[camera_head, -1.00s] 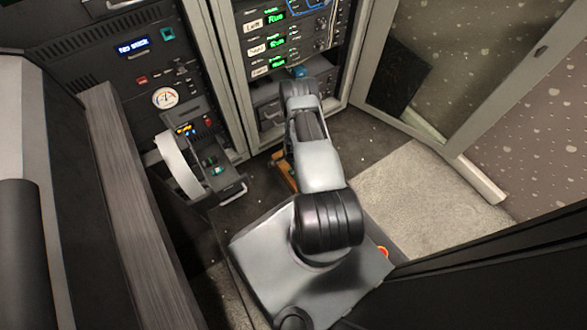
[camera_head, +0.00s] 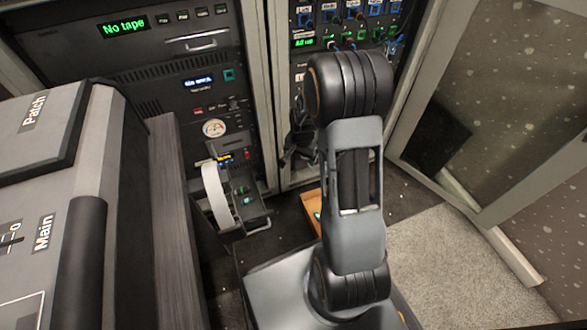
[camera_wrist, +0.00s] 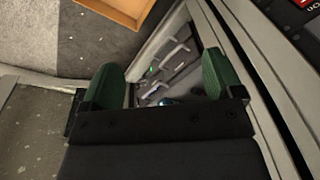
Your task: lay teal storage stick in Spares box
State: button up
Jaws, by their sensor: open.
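My gripper (camera_wrist: 160,82) is open in the wrist view, its two green fingers apart. A small blue piece (camera_wrist: 165,101) shows between them near the palm, in front of grey equipment with handles; I cannot tell what it is or whether it is touched. In the head view my arm hides most of the gripper. An orange-brown open box (camera_head: 309,204) stands on the floor left of my arm, with a small teal spot (camera_head: 317,214) at its edge. Its corner shows in the wrist view (camera_wrist: 118,12). I cannot clearly identify the teal storage stick.
A printer-like unit with white paper (camera_head: 216,197) and a teal-green piece (camera_head: 248,200) juts out left of the box. Equipment racks (camera_head: 185,100) stand behind. A glass door (camera_head: 490,100) stands open at right. A console (camera_head: 50,220) fills the left. Carpet (camera_head: 450,260) is clear.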

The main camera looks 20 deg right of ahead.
jog(key=s+a+r+n, duration=0.4)
jog(key=s+a+r, duration=0.1)
jog(key=s+r, duration=0.3)
jog(key=s+a+r+n+t, duration=0.1)
jog(key=s+a+r+n, duration=0.4)
jog(key=s+r, duration=0.3)
jog(key=shift+a+r+n, duration=0.15)
jog(key=shift+r+n, duration=0.15)
jog(key=shift+r, duration=0.4)
jog(key=shift+r, duration=0.1)
